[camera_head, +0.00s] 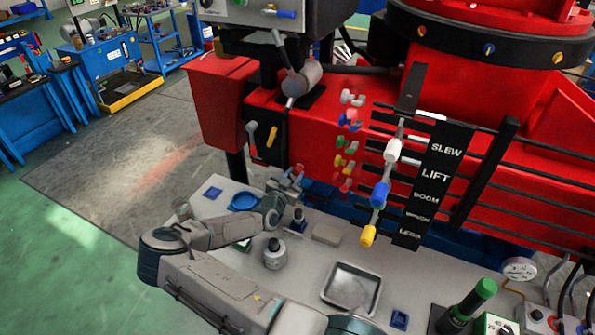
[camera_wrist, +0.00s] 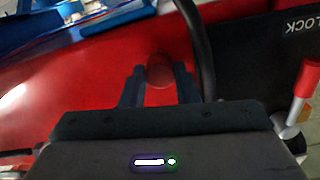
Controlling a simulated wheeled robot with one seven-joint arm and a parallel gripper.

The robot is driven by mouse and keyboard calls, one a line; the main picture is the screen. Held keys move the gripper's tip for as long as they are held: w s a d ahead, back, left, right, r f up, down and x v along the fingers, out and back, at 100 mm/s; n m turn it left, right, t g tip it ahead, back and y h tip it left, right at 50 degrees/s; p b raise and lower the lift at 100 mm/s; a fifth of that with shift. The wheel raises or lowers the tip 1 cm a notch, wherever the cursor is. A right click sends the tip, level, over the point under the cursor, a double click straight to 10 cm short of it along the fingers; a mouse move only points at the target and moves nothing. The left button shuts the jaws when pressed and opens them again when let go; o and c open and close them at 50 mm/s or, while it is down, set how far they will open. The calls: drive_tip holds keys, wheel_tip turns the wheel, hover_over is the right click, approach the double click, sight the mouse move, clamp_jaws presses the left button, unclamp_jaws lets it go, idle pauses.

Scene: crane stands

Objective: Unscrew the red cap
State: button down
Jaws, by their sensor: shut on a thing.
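The red cap (camera_wrist: 159,71) is a small, dark red round piece between my two fingers in the wrist view. My gripper (camera_wrist: 160,84) is shut on it, with one dark finger on each side. The cap stands against a red surface of much the same colour, so its lower edge is hard to make out. In the head view my gripper (camera_head: 291,181) is small, beside the front of the red crane body, above the grey bench.
A black hose (camera_wrist: 203,45) runs close to the right of my fingers. A red-handled lever (camera_wrist: 307,80) and a black LOCK plate (camera_wrist: 275,45) are farther right. On the bench (camera_head: 315,262) stand a grey bottle (camera_head: 275,254) and a metal tray (camera_head: 352,287).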

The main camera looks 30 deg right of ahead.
drive_tip(key=n, duration=0.3)
drive_tip(key=shift+f, duration=0.15)
drive_tip(key=c, duration=1)
unclamp_jaws()
drive_tip(key=shift+a, duration=0.1)
drive_tip(key=shift+c, duration=0.9)
drive_tip(key=shift+r, duration=0.2)
